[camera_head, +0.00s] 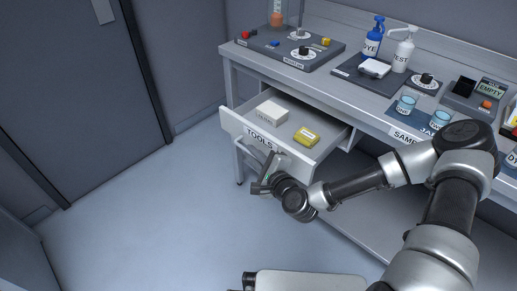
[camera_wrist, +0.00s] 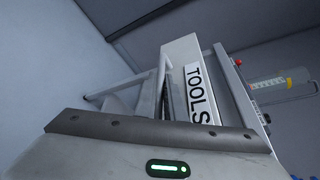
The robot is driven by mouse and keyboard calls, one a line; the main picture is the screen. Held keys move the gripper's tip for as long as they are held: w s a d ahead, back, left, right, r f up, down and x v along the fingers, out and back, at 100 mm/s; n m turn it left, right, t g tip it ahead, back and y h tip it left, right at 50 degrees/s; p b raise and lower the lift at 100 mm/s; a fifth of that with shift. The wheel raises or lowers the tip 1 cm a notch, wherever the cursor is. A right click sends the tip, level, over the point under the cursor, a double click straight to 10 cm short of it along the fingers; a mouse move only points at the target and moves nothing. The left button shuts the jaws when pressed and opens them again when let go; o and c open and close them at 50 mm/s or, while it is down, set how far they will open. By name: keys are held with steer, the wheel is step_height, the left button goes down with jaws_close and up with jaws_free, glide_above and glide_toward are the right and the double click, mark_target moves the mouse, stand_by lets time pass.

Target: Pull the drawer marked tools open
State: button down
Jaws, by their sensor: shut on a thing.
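The drawer marked TOOLS (camera_head: 238,126) stands well out from under the workbench, and its inside shows from above. Its front with the TOOLS label also shows in the wrist view (camera_wrist: 186,52). A pale bar handle (camera_head: 243,149) runs along the drawer front; it also shows in the wrist view (camera_wrist: 124,84). My gripper (camera_head: 268,176) is at the handle, in front of the drawer, and is shut on it. A white box (camera_head: 269,111) and a yellow item (camera_head: 306,136) lie in the drawer.
The workbench (camera_head: 340,88) carries a control panel (camera_head: 284,54), a blue DYE bottle (camera_head: 373,36), a white TEST bottle (camera_head: 402,52) and cups (camera_head: 405,105). Bare floor (camera_head: 150,215) lies in front and to the left. A dark door (camera_head: 70,90) stands at left.

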steer(key=shift+s+a, duration=0.55)
steer(key=shift+s, duration=0.2)
steer(key=c, duration=2.2)
jaws_free()
steer(key=shift+o, duration=0.4)
steer(key=shift+d, duration=0.1)
steer(key=p+v, duration=0.8)
steer(key=v, duration=0.9)
steer(key=shift+s+r+p, duration=0.15)
steer(key=shift+p, duration=0.15)
